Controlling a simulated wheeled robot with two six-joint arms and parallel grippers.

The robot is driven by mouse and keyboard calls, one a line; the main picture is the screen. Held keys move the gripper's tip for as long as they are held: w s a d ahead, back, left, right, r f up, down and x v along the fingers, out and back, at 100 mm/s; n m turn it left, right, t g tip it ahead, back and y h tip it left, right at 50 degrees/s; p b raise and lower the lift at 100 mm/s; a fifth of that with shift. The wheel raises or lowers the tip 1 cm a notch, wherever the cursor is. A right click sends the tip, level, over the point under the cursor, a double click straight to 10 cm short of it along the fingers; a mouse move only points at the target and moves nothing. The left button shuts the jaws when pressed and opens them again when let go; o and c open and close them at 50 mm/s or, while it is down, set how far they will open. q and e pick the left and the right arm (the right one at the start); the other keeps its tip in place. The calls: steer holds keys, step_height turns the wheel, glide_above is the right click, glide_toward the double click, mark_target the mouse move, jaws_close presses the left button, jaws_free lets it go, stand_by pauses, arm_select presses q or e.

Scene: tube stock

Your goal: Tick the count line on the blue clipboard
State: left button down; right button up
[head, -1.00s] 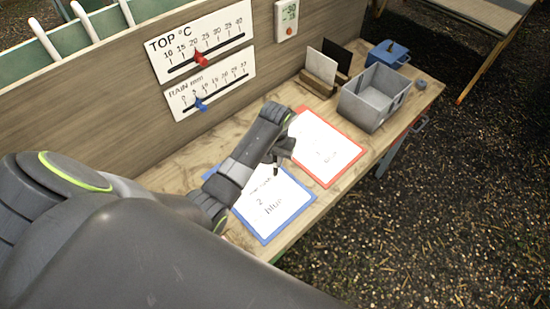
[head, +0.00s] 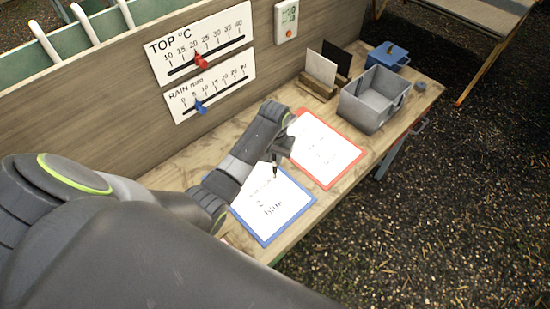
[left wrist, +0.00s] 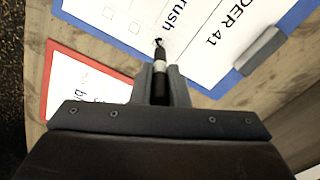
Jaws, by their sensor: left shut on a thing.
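The blue clipboard (head: 263,241) lies flat on the bench with a white printed sheet marked "2" and "blue". In the left wrist view the clipboard (left wrist: 296,17) shows a grey clip, large print and small empty boxes. My left gripper (head: 276,158) is above its upper part, shut on a dark pen (head: 275,170). In the left wrist view my left gripper (left wrist: 160,84) grips the pen (left wrist: 159,58), its tip pointing at the sheet close to the print. I cannot tell whether the tip touches the paper. My right gripper is out of view.
A red clipboard (head: 358,160) lies beside the blue one. Beyond it are a grey open bin (head: 365,113), a wooden holder (head: 318,88) with a white and a black card, and a blue box (head: 389,55). A panel with two slider scales (head: 208,90) backs the bench.

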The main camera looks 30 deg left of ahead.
arm_select(q)
steer(key=shift+r, duration=0.15)
stand_by(0.3)
steer(key=shift+r, duration=1.4)
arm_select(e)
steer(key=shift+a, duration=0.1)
